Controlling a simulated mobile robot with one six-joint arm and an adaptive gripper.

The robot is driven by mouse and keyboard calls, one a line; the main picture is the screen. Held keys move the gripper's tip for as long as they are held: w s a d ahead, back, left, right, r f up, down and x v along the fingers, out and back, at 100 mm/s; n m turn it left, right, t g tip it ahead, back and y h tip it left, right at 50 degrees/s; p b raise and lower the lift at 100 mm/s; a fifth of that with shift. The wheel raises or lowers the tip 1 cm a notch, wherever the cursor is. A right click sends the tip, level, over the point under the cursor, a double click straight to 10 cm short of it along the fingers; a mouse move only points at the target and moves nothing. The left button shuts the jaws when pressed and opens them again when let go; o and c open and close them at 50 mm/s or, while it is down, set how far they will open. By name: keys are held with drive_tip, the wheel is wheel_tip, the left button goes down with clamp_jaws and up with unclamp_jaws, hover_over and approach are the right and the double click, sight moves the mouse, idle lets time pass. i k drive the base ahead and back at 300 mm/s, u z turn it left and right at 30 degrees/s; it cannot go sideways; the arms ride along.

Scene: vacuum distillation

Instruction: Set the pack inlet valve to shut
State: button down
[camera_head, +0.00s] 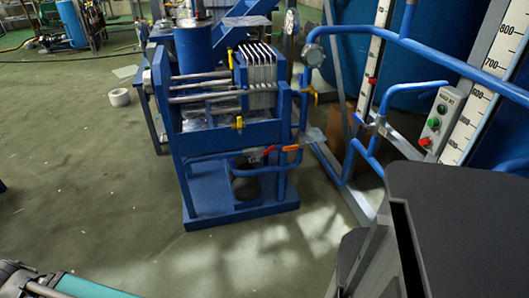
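A blue filter press frame (232,205) stands in the middle, with a pack of pale plates (260,72) clamped near its top right. Low on its front pipe is a valve with a red handle (264,153), lying roughly along the pipe. Just right of it is an orange handle (291,148). I cannot tell which one is the pack inlet valve; no label is readable. My gripper is not in view.
Blue pipes (435,55) with a round gauge (313,54) run along the right. A control box (438,120) with green and red buttons stands there beside scaled level boards (494,80). A white roll (119,97) lies on the floor at left. The floor in front (110,200) is clear.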

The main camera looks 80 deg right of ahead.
sight(269, 150)
drive_tip(key=u, duration=0.1)
drive_tip(key=i, duration=0.9)
drive_tip(key=z, duration=2.35)
